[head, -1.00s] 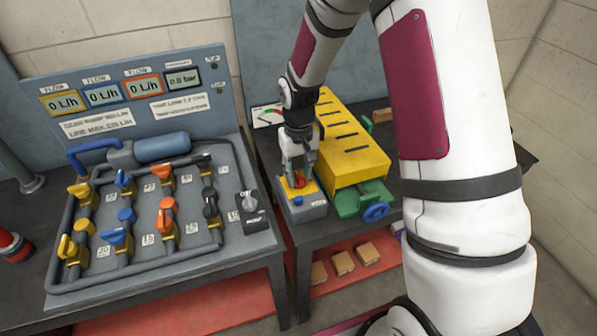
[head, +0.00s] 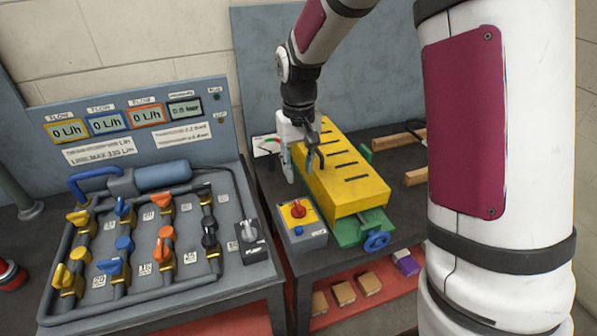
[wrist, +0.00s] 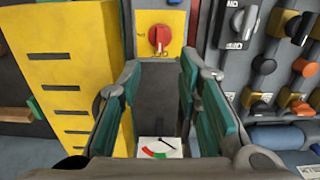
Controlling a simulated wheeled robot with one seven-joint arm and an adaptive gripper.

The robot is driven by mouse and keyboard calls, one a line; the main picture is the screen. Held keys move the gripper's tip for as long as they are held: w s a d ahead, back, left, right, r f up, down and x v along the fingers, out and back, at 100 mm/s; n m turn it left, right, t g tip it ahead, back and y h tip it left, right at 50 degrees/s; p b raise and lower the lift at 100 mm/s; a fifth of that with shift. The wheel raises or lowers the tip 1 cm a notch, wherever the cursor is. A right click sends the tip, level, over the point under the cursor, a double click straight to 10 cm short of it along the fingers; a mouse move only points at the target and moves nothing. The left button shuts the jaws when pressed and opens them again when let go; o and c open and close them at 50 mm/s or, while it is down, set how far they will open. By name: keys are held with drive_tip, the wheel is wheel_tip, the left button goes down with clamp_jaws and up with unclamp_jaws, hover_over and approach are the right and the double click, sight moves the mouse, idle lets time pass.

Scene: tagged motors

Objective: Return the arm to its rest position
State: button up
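My gripper (head: 300,160) hangs from my arm above the left edge of the yellow slotted block (head: 342,172). In the wrist view my gripper (wrist: 160,110) has its two teal-padded fingers spread apart with nothing between them. The switch box (head: 301,226) with a red knob (head: 298,209) on a yellow plate stands below and in front of the gripper, clear of it. The red knob also shows in the wrist view (wrist: 160,38), beyond the fingertips.
A valve panel (head: 225,254) with coloured handles and several flow displays stands at left, with a black rotary switch (head: 249,232) at its right edge. A green vise (head: 352,230) with a blue handwheel (head: 376,240) sits under the yellow block. Wooden bars (head: 398,139) lie at right. Small boxes (head: 343,293) sit on the red lower shelf.

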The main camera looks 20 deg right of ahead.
idle(0.3)
drive_tip(key=s+r+t, duration=0.3)
drive_tip(key=s+r, duration=1.3)
drive_tip(key=s, duration=0.1)
drive_tip(key=s+t, duration=0.1)
drive_tip(key=s, duration=0.8)
drive_tip(key=shift+t, duration=0.4)
